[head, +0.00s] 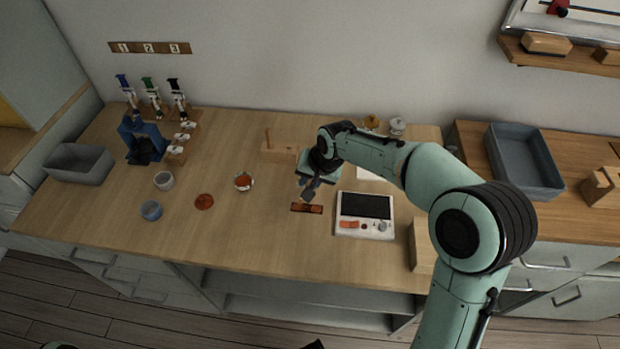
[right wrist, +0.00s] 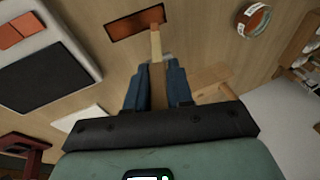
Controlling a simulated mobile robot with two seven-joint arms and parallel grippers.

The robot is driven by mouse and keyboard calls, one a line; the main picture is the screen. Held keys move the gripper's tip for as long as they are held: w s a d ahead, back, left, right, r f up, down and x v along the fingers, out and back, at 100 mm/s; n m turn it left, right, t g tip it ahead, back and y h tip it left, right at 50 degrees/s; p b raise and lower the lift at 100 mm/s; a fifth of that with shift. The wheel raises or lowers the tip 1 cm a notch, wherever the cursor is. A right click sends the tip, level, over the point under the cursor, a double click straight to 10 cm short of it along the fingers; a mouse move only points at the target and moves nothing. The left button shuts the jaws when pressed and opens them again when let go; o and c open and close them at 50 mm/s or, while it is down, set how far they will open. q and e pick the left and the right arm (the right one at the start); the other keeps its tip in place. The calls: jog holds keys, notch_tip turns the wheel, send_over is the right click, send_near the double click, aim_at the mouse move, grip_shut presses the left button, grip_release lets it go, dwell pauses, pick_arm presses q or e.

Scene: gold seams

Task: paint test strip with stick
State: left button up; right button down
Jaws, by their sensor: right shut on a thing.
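The test strip (head: 306,208) is a small reddish-brown rectangle with dark edges, flat on the wooden counter left of the white device. It also shows in the right wrist view (right wrist: 134,23). My right gripper (head: 309,194) is just above the strip, pointing down. In the right wrist view the right gripper (right wrist: 157,88) is shut on a thin pale wooden stick (right wrist: 156,46). The stick's far end overlaps the strip's near edge; I cannot tell whether it touches. A small bowl (head: 243,181) with orange-red contents stands left of the strip.
The white device (head: 364,226) with a dark screen sits close right of the strip. A wooden block with a peg (head: 278,152) stands behind. The counter in front is clear.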

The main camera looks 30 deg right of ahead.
jog(key=shift+f+b, duration=0.55)
jog(key=shift+f, duration=0.3)
jog(key=shift+s+d+r, duration=0.1)
jog(key=shift+s+d, duration=0.2)
jog(key=shift+d, duration=0.05)
jog(key=shift+s+d, duration=0.65)
jog(key=shift+d, duration=0.25)
jog(key=shift+s+d, duration=0.35)
jog(key=shift+w+a+p, duration=0.4)
jog(key=shift+w+a, duration=0.25)
jog(key=shift+a, duration=0.2)
jog(key=shift+w+a+p, duration=0.4)
jog(key=shift+w+a, duration=0.25)
jog(key=shift+a, duration=0.15)
